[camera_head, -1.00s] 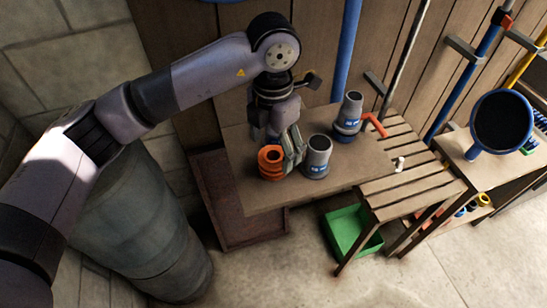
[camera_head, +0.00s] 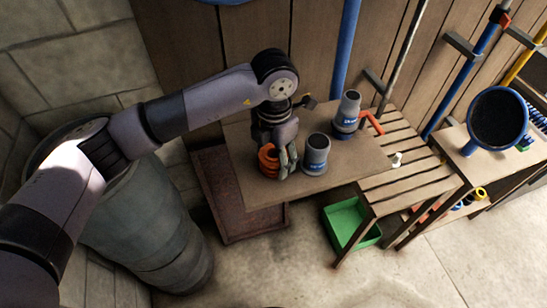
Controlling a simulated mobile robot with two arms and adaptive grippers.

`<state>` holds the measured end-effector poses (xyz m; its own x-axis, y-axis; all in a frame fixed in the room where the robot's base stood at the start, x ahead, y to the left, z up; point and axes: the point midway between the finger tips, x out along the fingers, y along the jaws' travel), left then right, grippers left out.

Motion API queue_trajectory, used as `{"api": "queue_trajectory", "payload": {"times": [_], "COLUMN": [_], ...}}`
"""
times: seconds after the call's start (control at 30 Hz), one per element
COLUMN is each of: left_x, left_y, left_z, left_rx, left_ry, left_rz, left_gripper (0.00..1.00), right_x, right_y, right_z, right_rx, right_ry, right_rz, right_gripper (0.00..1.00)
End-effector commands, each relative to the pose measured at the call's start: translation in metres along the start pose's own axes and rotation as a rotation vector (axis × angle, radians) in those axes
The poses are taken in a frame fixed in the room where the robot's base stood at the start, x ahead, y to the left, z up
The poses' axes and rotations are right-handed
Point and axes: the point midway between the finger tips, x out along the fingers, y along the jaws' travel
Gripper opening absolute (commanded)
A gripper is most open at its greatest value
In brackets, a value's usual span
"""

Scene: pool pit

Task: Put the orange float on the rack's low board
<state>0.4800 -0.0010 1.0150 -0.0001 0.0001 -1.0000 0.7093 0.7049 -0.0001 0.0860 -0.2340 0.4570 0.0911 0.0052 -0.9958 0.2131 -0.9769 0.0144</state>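The orange float (camera_head: 267,161), a ribbed ring shape, stands on the left part of the brown tabletop (camera_head: 262,195). My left gripper (camera_head: 279,163) is lowered at the float. A grey finger is against or just beside its right side and partly covers it. The far finger is hidden, so I cannot tell whether the gripper is closed on it. A stand at the right, which looks like the rack (camera_head: 490,160), has a top board and a lower level with small yellow and blue ring-shaped things (camera_head: 478,194). The low board is mostly hidden. My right gripper is out of view.
Two grey-blue cylinders (camera_head: 316,155) (camera_head: 347,116) stand right of the gripper, the nearer one close. A slatted bench (camera_head: 405,180) with a red handle lies between table and rack. A green bin (camera_head: 347,222) is below. A round blue-rimmed dark thing (camera_head: 498,118) stands on the rack.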

Motion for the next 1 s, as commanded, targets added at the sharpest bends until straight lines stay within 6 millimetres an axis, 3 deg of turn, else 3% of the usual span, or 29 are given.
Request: {"api": "queue_trajectory", "payload": {"times": [0.5, 0.77, 1.0], "left_x": [-0.001, -0.004, -0.032], "left_y": [0.0, 0.0, 0.0], "left_z": [0.0, 0.001, 0.001], "left_rx": [0.0, 0.0, 0.002], "left_ry": [0.0, -0.001, -0.005], "left_rz": [0.0, 0.001, 0.003], "left_gripper": [0.2, 0.2, 0.2], "right_x": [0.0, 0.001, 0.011], "right_y": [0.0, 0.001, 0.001], "right_z": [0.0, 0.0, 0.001], "right_rx": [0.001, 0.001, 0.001], "right_ry": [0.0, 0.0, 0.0], "right_rz": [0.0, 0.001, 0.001], "right_gripper": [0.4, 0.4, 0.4]}}
